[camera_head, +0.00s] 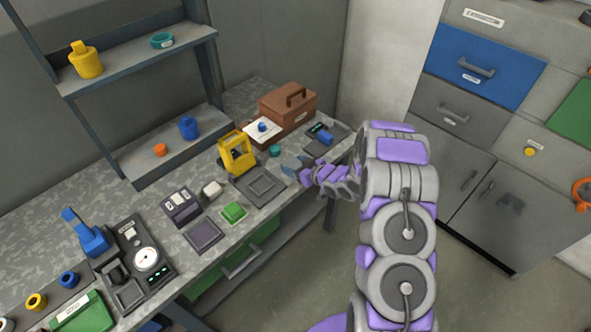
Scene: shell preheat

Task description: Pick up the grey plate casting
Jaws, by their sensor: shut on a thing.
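My gripper (305,176) is at the right part of the workbench, reaching in from the right on my purple and grey arm. It is shut on a small blue-grey flat piece (290,163), which looks like the grey plate casting. The piece is over the bench, just right of the yellow press-like fixture. My fingers hide part of it, and I cannot tell whether it still touches the bench.
The yellow fixture (236,153) stands by a dark square tray (260,186). A small teal piece (275,150) and a brown toolbox (288,103) are behind. A green block (233,211) and gauge station (140,262) are left. Cabinets (475,130) stand right.

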